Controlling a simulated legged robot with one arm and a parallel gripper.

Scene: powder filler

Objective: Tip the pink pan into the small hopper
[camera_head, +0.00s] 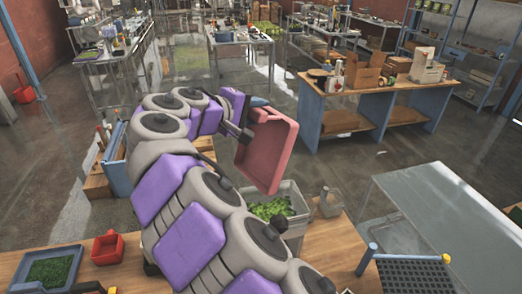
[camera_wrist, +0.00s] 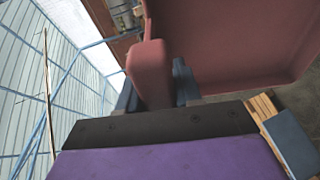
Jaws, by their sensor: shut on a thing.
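The pink pan (camera_head: 267,150) is tilted steeply in the head view, with its open inside facing the camera. Its low end is above a grey bin (camera_head: 294,228) holding green pieces (camera_head: 272,208). In the wrist view the pan (camera_wrist: 230,40) fills the upper right, and its handle (camera_wrist: 150,72) runs down between the blue fingers. My gripper (camera_wrist: 157,88) is shut on that handle. I see no powder in the pan. The bin's near left side is hidden by my arm.
A wooden table (camera_head: 335,255) runs along the front. A glass-topped table (camera_head: 440,215) stands right.

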